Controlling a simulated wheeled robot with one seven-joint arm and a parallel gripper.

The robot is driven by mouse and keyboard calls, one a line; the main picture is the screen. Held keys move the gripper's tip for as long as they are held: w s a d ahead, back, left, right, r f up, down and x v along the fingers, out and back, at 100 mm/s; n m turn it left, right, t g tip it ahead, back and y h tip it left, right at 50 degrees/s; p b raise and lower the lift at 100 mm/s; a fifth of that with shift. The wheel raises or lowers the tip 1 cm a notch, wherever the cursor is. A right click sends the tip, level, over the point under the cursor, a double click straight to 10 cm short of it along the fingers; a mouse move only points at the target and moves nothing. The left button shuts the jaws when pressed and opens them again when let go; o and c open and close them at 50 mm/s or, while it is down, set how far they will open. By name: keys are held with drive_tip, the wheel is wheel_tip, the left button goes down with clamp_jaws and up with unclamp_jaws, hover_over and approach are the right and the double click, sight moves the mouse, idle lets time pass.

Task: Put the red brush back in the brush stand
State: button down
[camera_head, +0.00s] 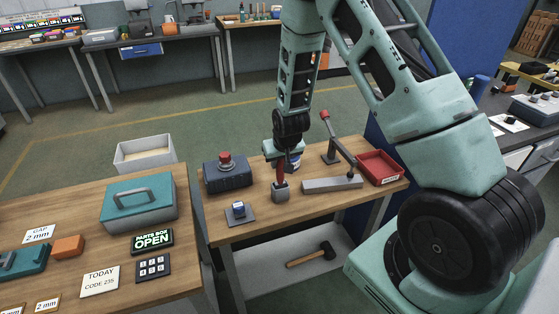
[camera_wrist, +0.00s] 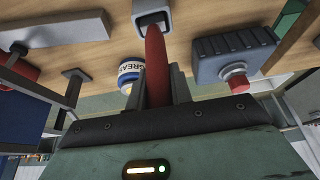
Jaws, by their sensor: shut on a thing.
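The red brush (camera_head: 280,174) is upright in my gripper (camera_head: 281,160), right above the small grey brush stand (camera_head: 280,193) on the wooden bench. In the wrist view the red brush (camera_wrist: 156,60) lies between the two fingers of my gripper (camera_wrist: 160,82), which is shut on it. Its far end reaches the near rim of the brush stand (camera_wrist: 138,22), whose dark opening shows. I cannot tell whether that end is inside the opening or just over it.
A dark box with a red button (camera_head: 226,172) stands left of the stand, a blue-and-white grease tin (camera_wrist: 130,73) behind it. A grey bar (camera_head: 332,184), a red-knobbed lever (camera_head: 326,120) and a red tray (camera_head: 380,167) are to the right. A small block on a plate (camera_head: 239,212) is front left.

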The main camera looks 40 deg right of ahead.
drive_tip(key=shift+f, duration=0.15)
drive_tip(key=c, duration=1.3)
unclamp_jaws()
drive_tip(key=shift+o, duration=0.2)
